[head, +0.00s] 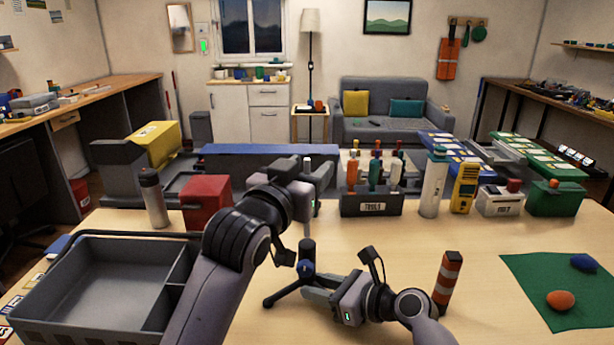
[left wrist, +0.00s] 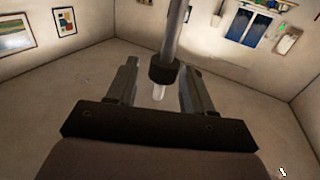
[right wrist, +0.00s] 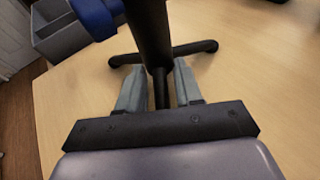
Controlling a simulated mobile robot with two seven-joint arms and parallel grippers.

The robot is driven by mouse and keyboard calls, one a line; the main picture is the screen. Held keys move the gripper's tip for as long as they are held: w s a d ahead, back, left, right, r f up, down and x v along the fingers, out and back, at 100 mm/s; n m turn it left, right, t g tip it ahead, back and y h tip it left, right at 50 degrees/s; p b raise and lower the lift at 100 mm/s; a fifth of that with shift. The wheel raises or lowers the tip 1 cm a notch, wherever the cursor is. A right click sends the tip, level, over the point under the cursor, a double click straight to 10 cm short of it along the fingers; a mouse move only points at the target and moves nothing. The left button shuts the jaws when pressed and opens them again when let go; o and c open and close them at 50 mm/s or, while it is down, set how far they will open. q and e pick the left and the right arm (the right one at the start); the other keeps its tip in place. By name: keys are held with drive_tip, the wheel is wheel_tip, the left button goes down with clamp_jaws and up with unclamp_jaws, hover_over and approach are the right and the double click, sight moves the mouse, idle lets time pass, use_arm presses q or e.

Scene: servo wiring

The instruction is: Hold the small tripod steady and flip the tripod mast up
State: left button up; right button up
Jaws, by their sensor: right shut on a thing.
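The small black tripod (head: 285,291) stands on the table at front center, with a blue part (head: 305,268) at its hub. My right gripper (head: 312,287) is shut on its dark post, which shows between the fingers in the right wrist view (right wrist: 152,35). The mast's pale tip (head: 308,162) shows above my left gripper (head: 309,175); the mast looks about upright, its middle hidden by that gripper. In the left wrist view the grey mast rod (left wrist: 171,30), with a black collar, lies between my left fingers (left wrist: 158,72), which are open with gaps on both sides.
A grey tray (head: 85,285) fills the front left. A red box (head: 206,203) and a flask (head: 153,198) stand behind it. A tool holder (head: 371,205) is at the back. An orange-striped post (head: 447,283) and a green mat (head: 545,275) are to the right.

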use_arm(q)
drive_tip(key=shift+f, duration=0.2)
use_arm(e)
drive_tip(key=shift+f, duration=0.1)
use_arm(q)
drive_tip(key=shift+s+a, duration=0.15)
drive_tip(key=shift+s, duration=0.1)
drive_tip(key=v, duration=1.1)
drive_tip(key=shift+s, duration=0.25)
drive_tip(key=shift+r, duration=0.15)
use_arm(e)
drive_tip(key=o, duration=0.9)
drive_tip(key=shift+c, duration=0.2)
